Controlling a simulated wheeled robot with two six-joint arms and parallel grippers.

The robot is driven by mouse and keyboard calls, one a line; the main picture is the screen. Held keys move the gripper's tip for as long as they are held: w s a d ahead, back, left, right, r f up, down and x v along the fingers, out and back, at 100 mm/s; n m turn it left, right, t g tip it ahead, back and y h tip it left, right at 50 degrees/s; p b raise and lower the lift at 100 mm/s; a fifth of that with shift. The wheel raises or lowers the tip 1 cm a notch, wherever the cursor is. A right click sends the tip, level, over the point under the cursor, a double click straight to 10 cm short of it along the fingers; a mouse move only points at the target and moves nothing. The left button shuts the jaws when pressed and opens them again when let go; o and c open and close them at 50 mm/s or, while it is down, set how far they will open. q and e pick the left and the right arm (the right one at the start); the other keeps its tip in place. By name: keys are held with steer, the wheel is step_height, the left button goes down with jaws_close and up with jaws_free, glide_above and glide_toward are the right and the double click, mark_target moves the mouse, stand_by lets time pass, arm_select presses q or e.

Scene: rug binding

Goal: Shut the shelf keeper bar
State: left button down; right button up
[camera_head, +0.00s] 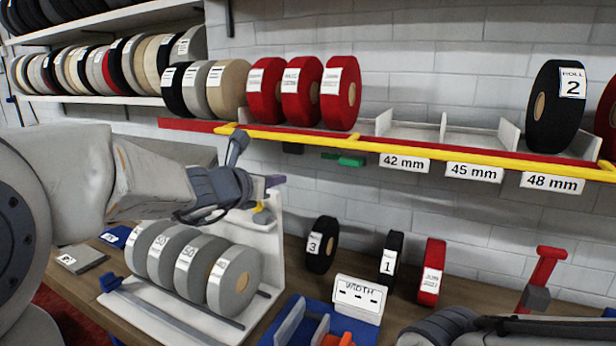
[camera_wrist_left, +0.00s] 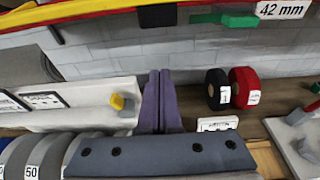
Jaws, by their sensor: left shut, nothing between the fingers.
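The yellow keeper bar (camera_head: 400,148) runs along the front of the red-edged shelf, from its left end near the red rolls to the right picture edge. Part of it shows at the top left of the left wrist view (camera_wrist_left: 70,12). I cannot tell whether it is latched. A green tab (camera_head: 351,161) and a black block (camera_head: 292,148) sit under the shelf. My left gripper (camera_head: 274,182) is below the bar's left part, apart from it. Its purple fingers (camera_wrist_left: 160,100) are together and empty. My right gripper's fingers do not show.
Red rolls (camera_head: 301,92) and a black roll (camera_head: 555,105) stand on the shelf. Below are a white stand (camera_head: 268,240) with grey rolls (camera_head: 233,280), small rolls (camera_head: 322,245), a width card (camera_head: 358,298) and a red-handled tool (camera_head: 546,265). Clear wall lies between shelf and bench.

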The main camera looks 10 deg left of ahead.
arm_select(q)
steer(key=x, duration=0.6)
steer(key=r+p, duration=0.4)
steer(key=shift+s+r, duration=0.1)
steer(key=shift+s, duration=0.3)
